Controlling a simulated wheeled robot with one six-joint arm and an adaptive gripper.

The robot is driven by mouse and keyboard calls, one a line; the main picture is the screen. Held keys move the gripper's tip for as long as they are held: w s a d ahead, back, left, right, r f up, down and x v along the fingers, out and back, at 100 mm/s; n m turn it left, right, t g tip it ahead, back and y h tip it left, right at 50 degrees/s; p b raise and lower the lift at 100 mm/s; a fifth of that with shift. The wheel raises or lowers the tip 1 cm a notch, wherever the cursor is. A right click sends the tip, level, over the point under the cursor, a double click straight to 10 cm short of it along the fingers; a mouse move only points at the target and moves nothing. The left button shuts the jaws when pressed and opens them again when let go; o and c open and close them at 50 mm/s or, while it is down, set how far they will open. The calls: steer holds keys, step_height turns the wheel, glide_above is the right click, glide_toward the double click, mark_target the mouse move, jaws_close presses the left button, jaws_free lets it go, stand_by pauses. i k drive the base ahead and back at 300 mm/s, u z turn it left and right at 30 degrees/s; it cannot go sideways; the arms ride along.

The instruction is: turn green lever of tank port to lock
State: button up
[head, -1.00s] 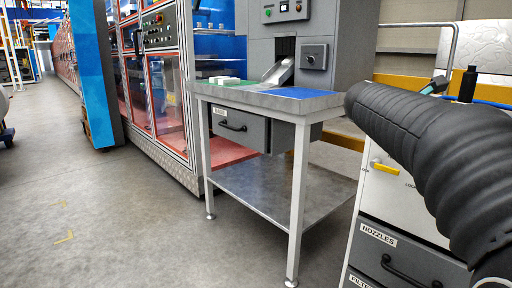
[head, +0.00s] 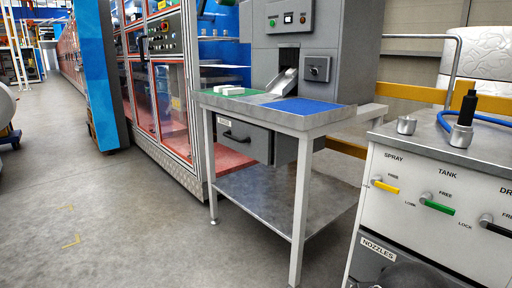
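The green lever (head: 438,206) is under the TANK label on the white front panel (head: 400,225) of a cabinet at the right. My gripper is not in view; only a dark part of my arm shows at the bottom edge, below the panel.
The cabinet's grey top carries a metal cup (head: 406,125), a black-handled fitting (head: 466,115) and a blue hose. A NOZZLES drawer (head: 378,250) is below the panel. A steel table (head: 320,118) stands to the left. Open floor (head: 110,220) lies farther left.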

mark_target(425, 199)
steer(key=z, duration=1.35)
steer(key=k, duration=0.35)
steer(key=z, duration=0.25)
